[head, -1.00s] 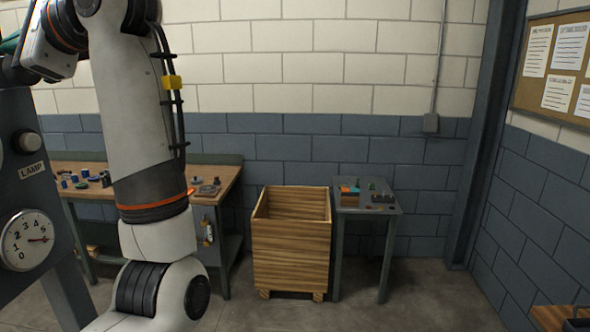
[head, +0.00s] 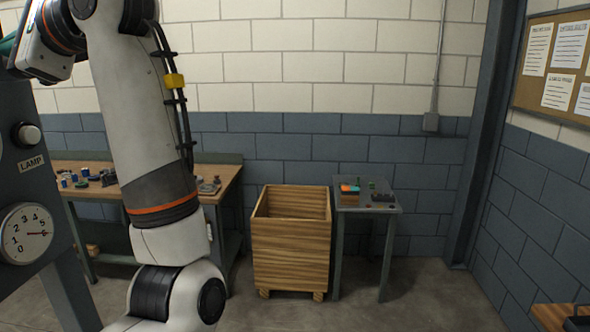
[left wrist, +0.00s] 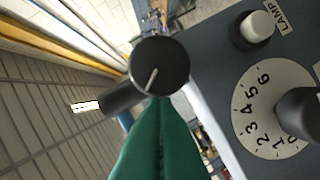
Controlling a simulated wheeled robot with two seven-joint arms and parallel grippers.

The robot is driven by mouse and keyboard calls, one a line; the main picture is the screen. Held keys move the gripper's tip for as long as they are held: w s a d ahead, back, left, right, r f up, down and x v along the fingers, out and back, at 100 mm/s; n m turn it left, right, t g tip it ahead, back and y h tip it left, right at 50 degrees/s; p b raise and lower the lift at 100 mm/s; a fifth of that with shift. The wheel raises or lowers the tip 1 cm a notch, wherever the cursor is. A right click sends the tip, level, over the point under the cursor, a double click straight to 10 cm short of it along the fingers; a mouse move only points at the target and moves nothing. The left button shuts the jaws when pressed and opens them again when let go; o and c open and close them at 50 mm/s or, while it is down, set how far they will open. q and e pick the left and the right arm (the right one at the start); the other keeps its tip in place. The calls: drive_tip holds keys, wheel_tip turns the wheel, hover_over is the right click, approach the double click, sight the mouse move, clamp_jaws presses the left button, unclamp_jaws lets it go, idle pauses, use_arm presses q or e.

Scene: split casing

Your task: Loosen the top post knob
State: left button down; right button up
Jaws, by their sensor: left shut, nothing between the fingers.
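A round black knob (left wrist: 160,65) with a white line on its face shows in the left wrist view, with a dark cylinder beside it. It may be the top post knob; I cannot tell for sure. My left gripper (left wrist: 160,103) has green fingers, shut with nothing between them. Their tips end just at the lower rim of the knob in that view; I cannot tell whether they touch it. In the head view only a bit of green (head: 8,46) shows at the left edge, and the knob is not visible there. My right gripper is not in view.
A dark grey panel (head: 22,185) stands close at left, with a LAMP button (head: 27,135) and a numbered dial (head: 27,233). Farther back are a workbench (head: 225,180), a wooden crate (head: 290,245) and a small table (head: 365,209).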

use_arm(q)
drive_tip(key=shift+s+f+b, duration=0.15)
drive_tip(key=shift+f+b, duration=0.3)
drive_tip(key=shift+f, duration=0.3)
drive_tip(key=shift+s+a, duration=0.1)
drive_tip(key=shift+s, duration=0.1)
idle(0.4)
drive_tip(key=d, duration=0.6)
drive_tip(key=shift+s+b, duration=0.35)
drive_tip(key=shift+b, duration=0.1)
